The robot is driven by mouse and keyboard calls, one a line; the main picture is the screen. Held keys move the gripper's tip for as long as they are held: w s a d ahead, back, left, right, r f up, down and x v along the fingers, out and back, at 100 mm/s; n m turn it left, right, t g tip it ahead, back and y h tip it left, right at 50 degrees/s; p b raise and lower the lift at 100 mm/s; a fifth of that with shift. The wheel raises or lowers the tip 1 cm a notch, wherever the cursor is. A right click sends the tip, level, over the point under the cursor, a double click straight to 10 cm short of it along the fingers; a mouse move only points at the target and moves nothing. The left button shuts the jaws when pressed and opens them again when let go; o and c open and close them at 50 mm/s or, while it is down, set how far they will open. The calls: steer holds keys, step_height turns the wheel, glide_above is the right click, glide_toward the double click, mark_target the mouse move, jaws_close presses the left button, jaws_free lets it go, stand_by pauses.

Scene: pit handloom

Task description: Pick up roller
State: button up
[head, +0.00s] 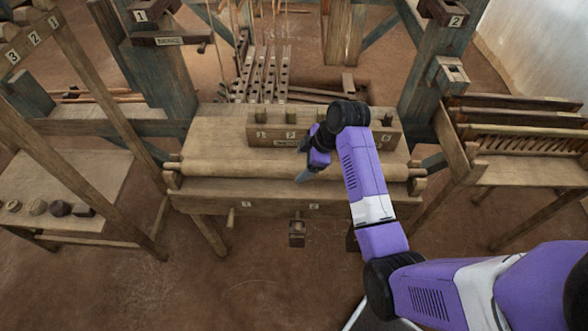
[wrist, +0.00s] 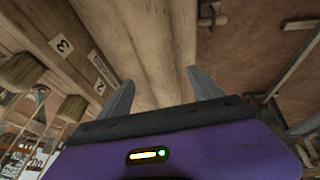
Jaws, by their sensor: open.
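The roller (head: 235,170) is a long pale wooden cylinder lying level along the front of the loom bench. End supports stand at its left (head: 172,180) and right (head: 417,183). My gripper (head: 303,176) is over its middle, pointing down, and my arm hides part of its right half. In the wrist view the roller (wrist: 150,45) runs up the picture between the two grey fingers of my open gripper (wrist: 160,90). Whether the fingers touch it cannot be told.
Just behind the roller stands a numbered wooden rack (head: 285,134) with upright pegs; it is close on the left in the wrist view (wrist: 60,45). A left side table (head: 75,185) holds several small pieces. A right stand (head: 520,172) holds slatted parts. The floor in front is mostly clear.

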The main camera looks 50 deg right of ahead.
mark_target(296, 166)
steer(key=x, duration=0.5)
steer(key=shift+w+a, duration=0.15)
steer(key=shift+a, duration=0.1)
steer(key=shift+r, duration=0.1)
steer(key=shift+c, duration=0.3)
jaws_close()
steer(key=shift+w+r, duration=0.1)
